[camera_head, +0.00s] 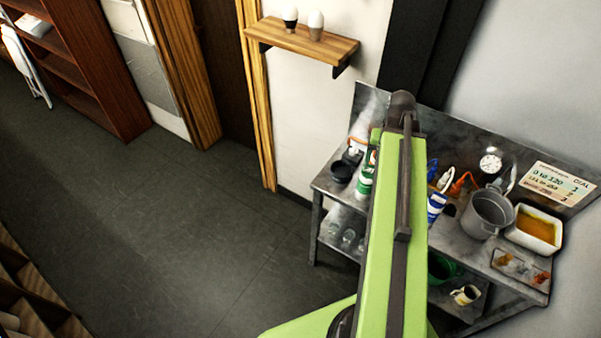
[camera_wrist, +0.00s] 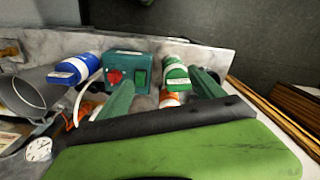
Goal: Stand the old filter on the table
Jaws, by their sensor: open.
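Two banded cartridges are in view, and I cannot tell which is the old filter. The green one (camera_wrist: 176,75), with a white band, shows beyond and between my fingers in the wrist view; in the head view it (camera_head: 365,186) is just left of my arm. The blue one (camera_wrist: 75,69), with a white label, is left of my fingers; it also shows right of my arm (camera_head: 436,208). Both are on the metal table (camera_head: 478,262). My gripper (camera_wrist: 162,82) is open, with nothing seen held. In the head view my arm hides it.
A teal box (camera_wrist: 128,70) with a red knob and green switch is between the cartridges. A grey pot (camera_head: 487,213), a white tray of orange liquid (camera_head: 535,230) and a dial (camera_head: 490,163) crowd the right side. A dark cup (camera_head: 342,172) stands at the left end.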

